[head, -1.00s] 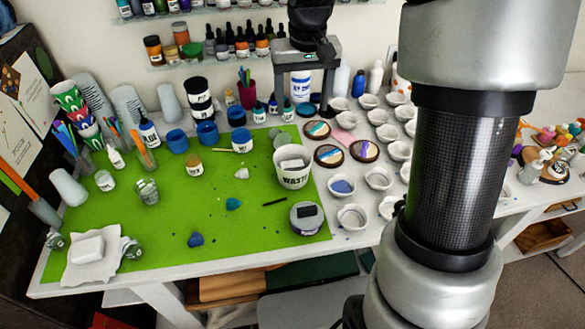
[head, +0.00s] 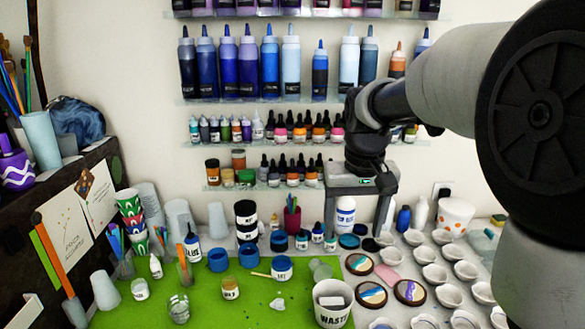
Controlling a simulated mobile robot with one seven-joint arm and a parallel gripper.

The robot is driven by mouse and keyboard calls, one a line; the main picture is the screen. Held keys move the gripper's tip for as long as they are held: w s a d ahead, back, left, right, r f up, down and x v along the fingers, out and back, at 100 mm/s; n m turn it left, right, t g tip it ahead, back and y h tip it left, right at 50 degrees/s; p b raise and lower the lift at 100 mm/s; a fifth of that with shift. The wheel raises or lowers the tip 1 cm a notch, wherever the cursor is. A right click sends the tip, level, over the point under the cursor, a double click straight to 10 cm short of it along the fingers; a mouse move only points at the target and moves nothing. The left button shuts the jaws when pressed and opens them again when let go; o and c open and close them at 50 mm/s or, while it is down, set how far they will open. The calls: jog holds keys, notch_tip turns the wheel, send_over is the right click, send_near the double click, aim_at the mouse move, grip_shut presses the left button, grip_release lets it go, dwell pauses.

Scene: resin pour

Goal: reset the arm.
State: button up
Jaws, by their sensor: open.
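My gripper (head: 355,230) hangs at the end of my arm in front of the back wall, fingers pointing down and spread wide. Nothing is held between the fingers. A white bottle with a blue label (head: 346,212) shows between the fingers; I cannot tell how far behind them it stands. My arm comes in from the right and hides part of the wall and shelves.
The green mat (head: 255,308) holds cups, jars and a WASTE cup (head: 332,303). Several small white cups (head: 435,274) and painted round coasters (head: 372,295) stand to the right. Wall shelves of bottles (head: 270,62) rise behind my gripper.

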jog(key=s+r+t, duration=0.2)
jog(key=s+t, duration=0.1)
jog(key=s, duration=1.8)
jog(key=shift+s+t+p, duration=0.2)
jog(key=shift+t+p, duration=0.1)
jog(key=shift+p, duration=0.1)
